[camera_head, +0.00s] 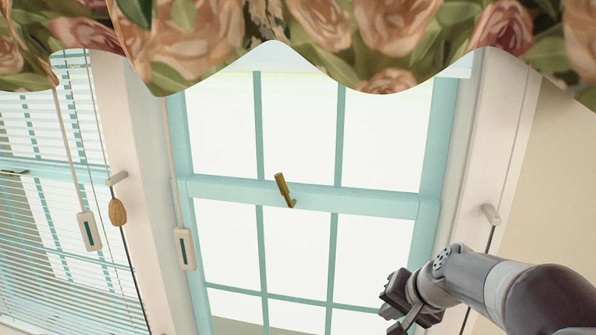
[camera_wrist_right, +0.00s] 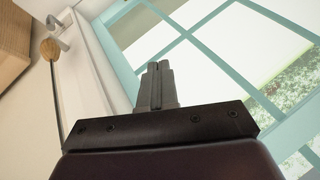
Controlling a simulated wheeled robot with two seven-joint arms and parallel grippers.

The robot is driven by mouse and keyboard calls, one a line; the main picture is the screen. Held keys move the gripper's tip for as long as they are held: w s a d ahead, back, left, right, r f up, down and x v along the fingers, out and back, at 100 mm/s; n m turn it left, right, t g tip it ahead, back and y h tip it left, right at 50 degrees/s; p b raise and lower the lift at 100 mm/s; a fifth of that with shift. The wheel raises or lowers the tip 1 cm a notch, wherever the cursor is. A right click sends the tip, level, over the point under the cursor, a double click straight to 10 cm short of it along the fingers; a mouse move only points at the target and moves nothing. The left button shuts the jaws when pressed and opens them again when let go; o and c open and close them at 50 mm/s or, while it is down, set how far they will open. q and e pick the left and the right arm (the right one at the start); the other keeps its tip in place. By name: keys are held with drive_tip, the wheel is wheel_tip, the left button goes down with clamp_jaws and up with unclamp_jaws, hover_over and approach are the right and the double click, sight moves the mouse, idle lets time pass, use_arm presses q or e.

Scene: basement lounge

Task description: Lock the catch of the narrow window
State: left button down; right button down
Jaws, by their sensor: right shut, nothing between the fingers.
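The narrow window (camera_head: 355,199) has a light blue frame with several panes and fills the middle of the head view. Its brass catch (camera_head: 284,190) sits on the middle rail, its lever tilted up and to the left. My right gripper (camera_head: 388,306) is at the lower right, below and to the right of the catch and apart from it. In the right wrist view its fingers (camera_wrist_right: 155,84) are together and empty, with the blue window frame (camera_wrist_right: 187,37) beyond them. The catch does not show in the wrist view. My left gripper is not in view.
A floral valance (camera_head: 380,40) hangs across the top. Blinds (camera_head: 45,220) cover another window at left. Cord holders (camera_head: 185,249) and a wooden cord pull (camera_head: 118,212) hang by the post. A wall peg (camera_head: 491,214) juts out at right.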

sight(286, 188)
drive_tip(key=w+a+r+t+y, duration=0.2)
drive_tip(key=w+a+r+y, duration=0.1)
drive_tip(key=r, duration=0.9)
drive_tip(key=w+a+r+m+t+y, duration=0.1)
drive_tip(key=w+a+r+t+y, duration=0.2)
drive_tip(key=r, duration=0.9)
drive_tip(key=shift+w+m+y, duration=0.3)
drive_tip(key=shift+w+y, duration=0.05)
drive_tip(key=shift+y, duration=0.15)
drive_tip(key=shift+a, duration=0.1)
drive_tip(key=s+a+p+x, duration=0.2)
drive_tip(key=p+x, duration=0.3)
drive_tip(key=x, duration=0.8)
drive_tip(key=shift+f, duration=0.35)
drive_tip(key=shift+d, duration=0.15)
